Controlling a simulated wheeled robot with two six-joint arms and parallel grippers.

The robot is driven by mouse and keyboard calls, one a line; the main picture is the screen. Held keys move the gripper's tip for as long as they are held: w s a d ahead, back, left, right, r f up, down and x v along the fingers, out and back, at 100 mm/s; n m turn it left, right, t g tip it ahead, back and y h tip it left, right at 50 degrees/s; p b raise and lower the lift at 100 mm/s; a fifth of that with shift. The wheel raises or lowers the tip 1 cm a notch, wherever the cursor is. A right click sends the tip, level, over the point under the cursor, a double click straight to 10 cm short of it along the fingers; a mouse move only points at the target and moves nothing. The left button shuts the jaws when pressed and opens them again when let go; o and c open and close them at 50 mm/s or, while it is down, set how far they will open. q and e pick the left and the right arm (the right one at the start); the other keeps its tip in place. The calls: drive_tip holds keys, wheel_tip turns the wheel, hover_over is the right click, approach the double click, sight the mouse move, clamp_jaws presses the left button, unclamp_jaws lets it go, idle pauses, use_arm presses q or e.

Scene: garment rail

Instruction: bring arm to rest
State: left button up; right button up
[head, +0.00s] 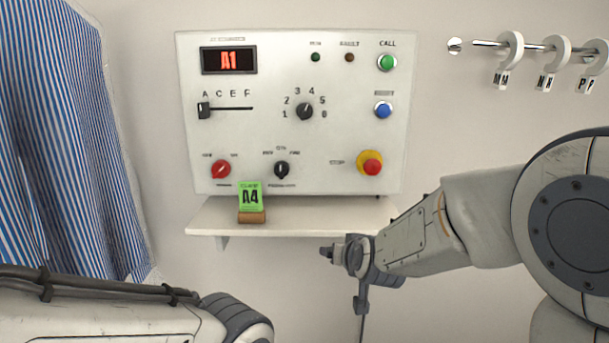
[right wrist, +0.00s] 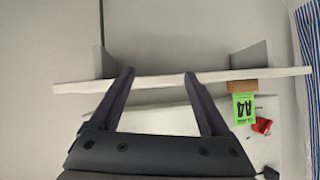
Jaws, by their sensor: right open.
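My right arm comes in from the right in the head view. Its gripper (head: 343,256) is in front of the wall, low and near the right end of the shelf (head: 310,219). In the right wrist view the right gripper (right wrist: 158,73) is open, its two dark fingers apart with nothing held between them. The shelf's edge (right wrist: 290,73) crosses behind the fingertips; I cannot tell the exact gap. My left arm lies across the lower left of the head view, and its gripper is out of view.
A white control panel (head: 330,125) hangs above the shelf, with its display reading A1. A green A4 card (head: 250,196) stands on a wooden block on the shelf. Striped fabric (head: 60,140) hangs at left. A rail (head: 487,43) with white hooks is at upper right.

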drive_tip(key=s+d+f+g+h, duration=0.1)
drive_tip(key=s+d+f+g, duration=0.4)
drive_tip(key=s, duration=0.5)
drive_tip(key=s+d+f+g+h, duration=0.1)
drive_tip(key=s+d+f+g, duration=0.2)
drive_tip(key=s+d+f, duration=0.5)
drive_tip(key=s+a+r+n+g, duration=0.1)
drive_tip(key=s+a+r+n, duration=0.15)
drive_tip(key=s+a, duration=0.3)
drive_tip(key=s+a+r+n+g+y, duration=0.1)
drive_tip(key=s+a+r+n, duration=0.15)
drive_tip(key=s+a, duration=0.3)
drive_tip(key=s+a+r+n+g, duration=0.1)
drive_tip(key=s+a+r+n, duration=0.15)
drive_tip(key=s+a, duration=0.3)
wheel_tip(320, 180, up, 17)
drive_tip(key=p, duration=1.8)
drive_tip(key=shift+d, duration=0.2)
drive_tip(key=shift+w, duration=0.1)
